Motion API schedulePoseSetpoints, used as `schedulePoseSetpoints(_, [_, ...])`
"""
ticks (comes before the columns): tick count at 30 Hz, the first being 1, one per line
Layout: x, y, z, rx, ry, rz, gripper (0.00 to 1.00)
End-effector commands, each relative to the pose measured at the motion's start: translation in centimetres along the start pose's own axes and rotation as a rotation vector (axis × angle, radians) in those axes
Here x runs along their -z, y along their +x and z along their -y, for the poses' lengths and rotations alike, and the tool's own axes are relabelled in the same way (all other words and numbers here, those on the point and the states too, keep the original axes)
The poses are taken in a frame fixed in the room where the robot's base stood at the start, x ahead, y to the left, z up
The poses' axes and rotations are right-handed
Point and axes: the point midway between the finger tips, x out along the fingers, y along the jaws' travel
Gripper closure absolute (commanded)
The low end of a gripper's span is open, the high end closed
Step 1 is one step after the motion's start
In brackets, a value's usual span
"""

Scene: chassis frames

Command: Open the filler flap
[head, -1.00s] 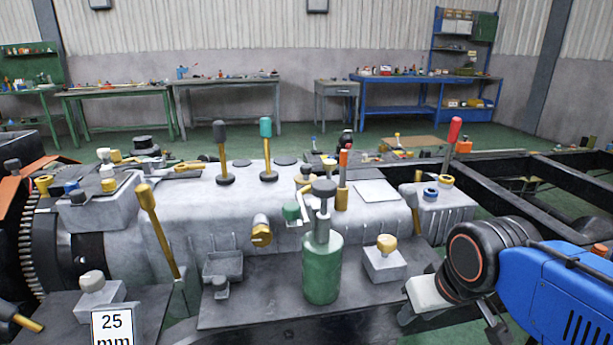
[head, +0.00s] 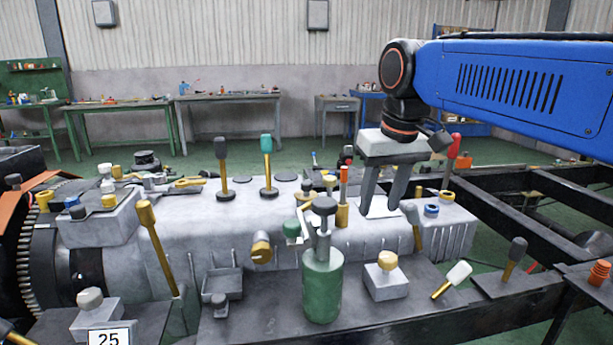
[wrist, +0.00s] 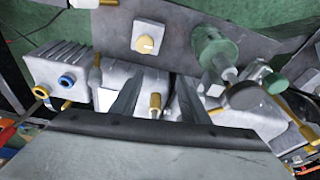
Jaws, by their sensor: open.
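A pale square plate (head: 380,210), which may be the filler flap, lies flat on top of the grey housing (head: 190,220) in the head view. I cannot tell for sure that it is the flap. My gripper (head: 381,202) is above the plate, pointing down, with its two dark fingers apart and nothing held. The fingers partly cover the plate, and I cannot tell whether they touch it.
A green cylinder with a grey cap (head: 322,285) and a yellow-knobbed block (head: 387,275) stand in front. A red-handled lever (head: 451,160) and an orange-tipped lever (head: 343,190) rise close to my gripper. Blue and yellow rings (head: 432,210) sit to the right.

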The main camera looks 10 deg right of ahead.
Motion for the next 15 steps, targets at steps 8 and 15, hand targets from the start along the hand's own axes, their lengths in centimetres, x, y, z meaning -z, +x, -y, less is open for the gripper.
schedulePoseSetpoints(8, [8.3,-5.4,2.6,0.010,-0.049,0.076,0.59])
schedulePoseSetpoints(15, [14.4,-8.8,5.4,0.015,-0.090,0.143,0.59])
